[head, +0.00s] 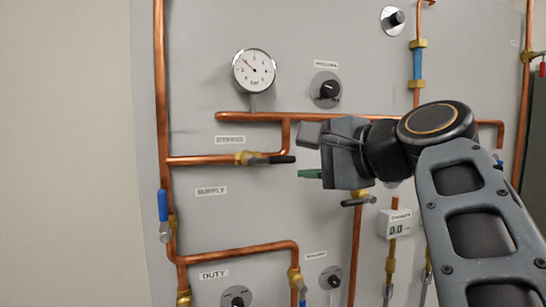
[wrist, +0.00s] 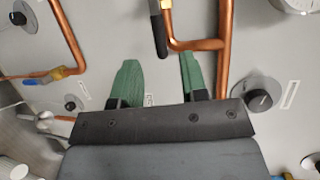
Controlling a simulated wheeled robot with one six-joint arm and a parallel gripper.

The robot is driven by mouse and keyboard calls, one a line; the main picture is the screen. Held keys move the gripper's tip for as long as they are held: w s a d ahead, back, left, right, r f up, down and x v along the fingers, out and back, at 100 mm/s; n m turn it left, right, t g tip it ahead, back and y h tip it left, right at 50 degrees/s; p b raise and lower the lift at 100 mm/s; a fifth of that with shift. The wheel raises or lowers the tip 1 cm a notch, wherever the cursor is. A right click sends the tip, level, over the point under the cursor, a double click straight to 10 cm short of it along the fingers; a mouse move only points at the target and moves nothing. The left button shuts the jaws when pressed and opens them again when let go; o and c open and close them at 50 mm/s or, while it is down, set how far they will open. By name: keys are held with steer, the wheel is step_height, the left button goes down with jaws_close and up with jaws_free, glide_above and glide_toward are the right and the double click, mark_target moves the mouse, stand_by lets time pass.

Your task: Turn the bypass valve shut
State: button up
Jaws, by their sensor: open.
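The bypass valve (head: 243,158) is a brass body on a horizontal copper pipe, below the upper pipe and under a small label. Its black lever (head: 275,160) points right, in line with the pipe. My gripper (head: 309,173) is open and empty, just right of the lever's free end; one green finger shows there. In the wrist view both green fingers (wrist: 159,63) are spread apart, and the lever (wrist: 159,35) hangs from the top edge, its tip pointing between them. It looks apart from the fingers; the depth between them is unclear.
A pressure gauge (head: 254,71) and a black knob (head: 326,90) sit above. A blue-handled valve (head: 163,206) is at left. Another dark-levered valve (head: 358,199) stands just below my gripper. The copper upper pipe (head: 250,117) runs behind my gripper.

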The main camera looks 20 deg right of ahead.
mark_target(285, 160)
steer(key=shift+p+x, duration=0.7)
steer(key=shift+x, duration=2.6)
steer(key=shift+c, duration=0.4)
jaws_close()
